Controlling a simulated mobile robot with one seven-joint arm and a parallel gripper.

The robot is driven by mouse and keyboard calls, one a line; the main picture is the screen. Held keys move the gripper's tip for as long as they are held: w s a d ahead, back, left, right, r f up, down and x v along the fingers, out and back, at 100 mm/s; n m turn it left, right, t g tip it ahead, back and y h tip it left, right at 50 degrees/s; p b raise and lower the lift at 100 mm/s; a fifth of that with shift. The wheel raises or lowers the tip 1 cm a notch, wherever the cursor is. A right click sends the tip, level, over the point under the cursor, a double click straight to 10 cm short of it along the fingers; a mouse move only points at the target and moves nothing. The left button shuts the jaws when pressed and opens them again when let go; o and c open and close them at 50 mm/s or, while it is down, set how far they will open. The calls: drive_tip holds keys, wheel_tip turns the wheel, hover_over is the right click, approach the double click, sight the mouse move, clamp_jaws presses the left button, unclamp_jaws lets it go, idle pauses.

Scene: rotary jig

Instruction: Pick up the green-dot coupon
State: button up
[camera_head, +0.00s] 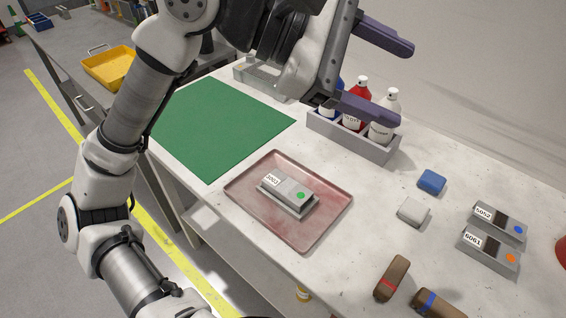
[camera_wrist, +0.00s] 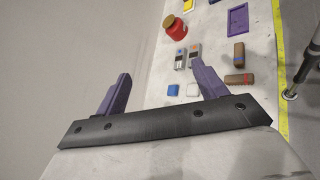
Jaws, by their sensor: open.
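The green-dot coupon (camera_head: 287,186) is a grey block with a white label and a green dot, labelled 2003 as far as I can read. It sits in a grey holder (camera_head: 266,198) on a reddish metal tray (camera_head: 244,218) in the middle of the bench. My gripper (camera_head: 378,72) is open and empty, with purple fingers, raised above and behind the tray near the bottle rack. In the wrist view my gripper (camera_wrist: 160,92) points along the bench, and I cannot see the green-dot coupon there.
A grey rack (camera_head: 345,143) with several bottles stands behind the tray. Coupons with a blue dot (camera_head: 500,222) and an orange dot (camera_head: 488,250) lie right. Blue (camera_head: 431,181) and white (camera_head: 412,211) blocks and brown-handled pieces (camera_head: 391,278) lie nearby. A green mat (camera_head: 218,125) is left.

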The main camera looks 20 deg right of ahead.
drive_tip(key=w+f+t+y, duration=0.3)
drive_tip(key=w+f+y, duration=0.35)
drive_tip(key=f, duration=0.45)
drive_tip(key=t+y, duration=0.2)
drive_tip(key=y, duration=0.4)
hover_over(289, 188)
wheel_tip(289, 188, down, 15)
drive_tip(key=shift+w+r+p, duration=0.1)
drive_tip(key=shift+w+p, duration=0.05)
drive_tip(key=shift+p, duration=0.15)
drive_tip(key=shift+f+p, duration=1)
drive_tip(key=shift+f, duration=1.9)
drive_tip(key=c, duration=1.1)
drive_tip(key=shift+c, duration=0.3)
drive_tip(key=shift+r, duration=0.15)
